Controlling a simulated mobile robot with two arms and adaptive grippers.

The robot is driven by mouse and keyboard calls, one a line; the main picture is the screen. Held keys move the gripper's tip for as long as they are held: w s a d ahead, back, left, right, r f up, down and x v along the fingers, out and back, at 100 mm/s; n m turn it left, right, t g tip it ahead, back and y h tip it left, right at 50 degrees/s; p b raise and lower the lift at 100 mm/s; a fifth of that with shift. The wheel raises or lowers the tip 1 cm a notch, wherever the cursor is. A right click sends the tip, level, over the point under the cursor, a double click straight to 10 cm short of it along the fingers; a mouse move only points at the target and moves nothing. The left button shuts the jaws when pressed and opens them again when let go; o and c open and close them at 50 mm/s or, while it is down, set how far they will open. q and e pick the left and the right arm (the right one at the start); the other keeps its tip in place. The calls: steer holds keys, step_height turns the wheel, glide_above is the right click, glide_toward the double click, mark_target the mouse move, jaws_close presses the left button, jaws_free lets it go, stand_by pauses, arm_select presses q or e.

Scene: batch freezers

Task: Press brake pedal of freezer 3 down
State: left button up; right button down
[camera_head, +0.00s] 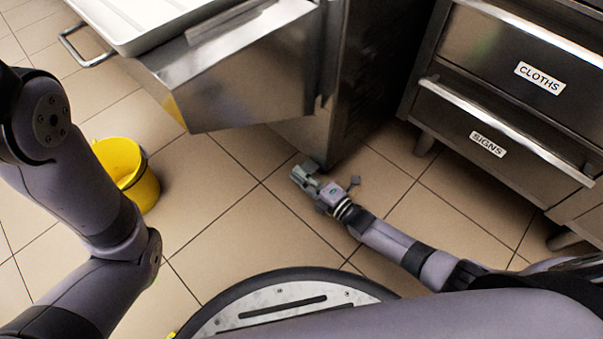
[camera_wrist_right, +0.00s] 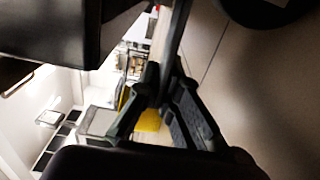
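A steel freezer body (camera_head: 361,80) stands at the top centre, with its lower corner just above the floor. No number on it can be read, so I cannot tell if it is freezer 3. My right gripper (camera_head: 300,173) is low over the floor, beside that lower corner. In the right wrist view its two dark fingers (camera_wrist_right: 158,88) come together at the tips, with nothing clear between them. I cannot make out the brake pedal; the gripper or the freezer's edge may hide it. My left arm shows at the left, but its gripper is outside the view.
A steel chute-like panel (camera_head: 235,85) and a white tray (camera_head: 150,22) jut out above the floor. A yellow bucket (camera_head: 122,166) stands at the left. Drawers marked CLOTHS and SIGNS (camera_head: 505,115) are at the right. Tiled floor (camera_head: 225,215) between them is clear.

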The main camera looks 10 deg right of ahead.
steer(key=shift+f, duration=0.1)
steer(key=shift+d+f+n+b, duration=0.15)
steer(key=shift+f+n+b, duration=0.75)
steer(key=shift+n, duration=0.4)
steer(key=shift+w+d+f+n+b, duration=0.15)
steer(key=shift+f+n+b, duration=0.3)
steer(key=shift+n, duration=0.3)
steer(key=shift+w+d+f+n+b, duration=0.1)
steer(key=shift+f+n+b, duration=0.3)
steer(key=shift+n, duration=0.35)
steer(key=c, duration=1.8)
jaws_free()
steer(key=shift+r, duration=0.1)
steer(key=v, duration=1.2)
